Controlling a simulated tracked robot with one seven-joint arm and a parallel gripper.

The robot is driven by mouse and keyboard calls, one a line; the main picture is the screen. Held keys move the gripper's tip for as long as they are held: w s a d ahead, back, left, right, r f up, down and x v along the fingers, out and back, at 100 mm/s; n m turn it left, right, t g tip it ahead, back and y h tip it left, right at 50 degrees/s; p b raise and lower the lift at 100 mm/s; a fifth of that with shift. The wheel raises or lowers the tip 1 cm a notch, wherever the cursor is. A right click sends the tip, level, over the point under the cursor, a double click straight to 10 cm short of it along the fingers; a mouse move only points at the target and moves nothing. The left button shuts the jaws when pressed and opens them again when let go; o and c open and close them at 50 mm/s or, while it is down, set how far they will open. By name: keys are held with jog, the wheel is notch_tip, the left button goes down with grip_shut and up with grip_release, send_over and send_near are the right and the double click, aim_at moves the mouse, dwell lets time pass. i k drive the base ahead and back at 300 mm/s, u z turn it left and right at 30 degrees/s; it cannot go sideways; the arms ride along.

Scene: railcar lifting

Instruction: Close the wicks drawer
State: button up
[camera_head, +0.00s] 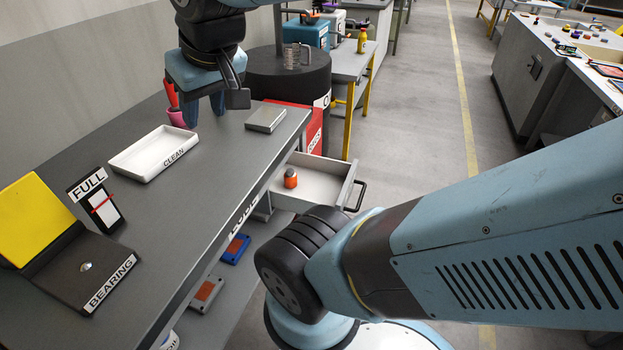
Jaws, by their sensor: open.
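An open drawer (322,178) sticks out to the right from under the far end of the grey bench. It is light grey with a dark handle (358,196) on its front. An orange and dark small item (290,178) stands inside it. No wicks label is readable on it. My gripper (205,112) is open and empty above the bench top, to the left of the drawer and well apart from it. Its fingers point down. My arm hides part of the area in front of the drawer.
The bench (150,215) holds a white CLEAN tray (152,153), a grey flat box (265,119), a FULL card stand (97,202) and a BEARING box (85,268). A pink and red item (175,110) is beside my gripper. A dark drum (288,80) stands behind. The floor right of the drawer is clear.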

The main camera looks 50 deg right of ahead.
aim_at(321, 180)
jog(key=u, duration=0.2)
jog(key=k, duration=1.85)
jog(key=z, duration=0.95)
jog(key=i, duration=1.7)
jog(key=u, duration=0.25)
